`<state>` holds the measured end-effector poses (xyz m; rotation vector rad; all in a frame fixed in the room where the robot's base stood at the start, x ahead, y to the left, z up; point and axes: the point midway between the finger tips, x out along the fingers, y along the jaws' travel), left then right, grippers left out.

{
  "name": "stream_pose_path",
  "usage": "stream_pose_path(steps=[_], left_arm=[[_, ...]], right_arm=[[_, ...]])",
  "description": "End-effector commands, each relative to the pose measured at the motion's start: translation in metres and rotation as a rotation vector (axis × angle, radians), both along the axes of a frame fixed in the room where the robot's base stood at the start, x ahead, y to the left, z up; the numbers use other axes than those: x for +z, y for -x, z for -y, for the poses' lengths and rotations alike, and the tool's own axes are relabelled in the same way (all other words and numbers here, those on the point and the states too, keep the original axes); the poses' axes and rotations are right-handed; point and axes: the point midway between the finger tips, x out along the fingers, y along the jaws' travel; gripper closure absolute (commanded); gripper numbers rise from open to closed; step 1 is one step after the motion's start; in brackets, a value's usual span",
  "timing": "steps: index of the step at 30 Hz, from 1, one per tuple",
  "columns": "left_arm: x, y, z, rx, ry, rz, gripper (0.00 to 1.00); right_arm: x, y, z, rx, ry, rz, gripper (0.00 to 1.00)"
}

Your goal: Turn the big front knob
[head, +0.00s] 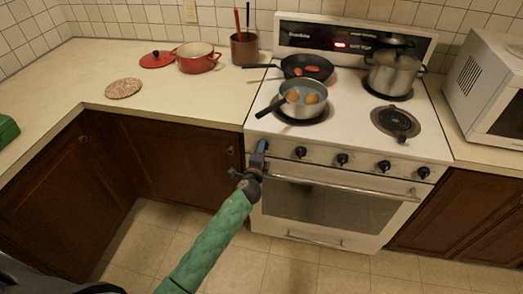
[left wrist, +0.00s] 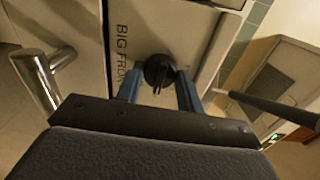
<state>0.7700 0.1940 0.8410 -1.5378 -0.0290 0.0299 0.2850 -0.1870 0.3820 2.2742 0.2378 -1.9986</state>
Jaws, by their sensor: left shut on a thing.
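The stove's big front knob (left wrist: 159,70) is black and round with a raised grip. It sits beside the printed label "BIG FRON…" in the left wrist view, where the label is partly cut off. My left gripper (head: 262,149) is at the left end of the stove's front panel. Its blue fingers (left wrist: 160,88) stand on either side of the knob and are shut on it. In the head view the gripper mostly hides this knob. My right gripper is in neither view.
Several other black knobs, such as this one (head: 342,159), line the panel to the right. The oven handle (head: 345,188) runs just below. A saucepan with eggs (head: 302,108), a skillet (head: 318,66) and a lidded pot (head: 393,76) stand on the stove.

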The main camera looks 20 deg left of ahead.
Motion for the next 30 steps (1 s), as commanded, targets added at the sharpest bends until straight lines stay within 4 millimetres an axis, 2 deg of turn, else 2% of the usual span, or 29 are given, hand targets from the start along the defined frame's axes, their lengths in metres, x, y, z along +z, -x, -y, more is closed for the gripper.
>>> stream_pose_path(steps=[10,18,30], left_arm=[[0.001,0.0,0.0,-0.001,-0.33,-0.012,0.86],[0.001,0.0,0.001,-0.002,-0.551,-0.021,0.86],[-0.001,0.0,0.001,-0.002,-0.736,-0.029,0.86]], right_arm=[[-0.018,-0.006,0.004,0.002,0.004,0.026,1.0],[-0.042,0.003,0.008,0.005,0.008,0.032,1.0],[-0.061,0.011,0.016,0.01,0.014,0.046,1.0]])
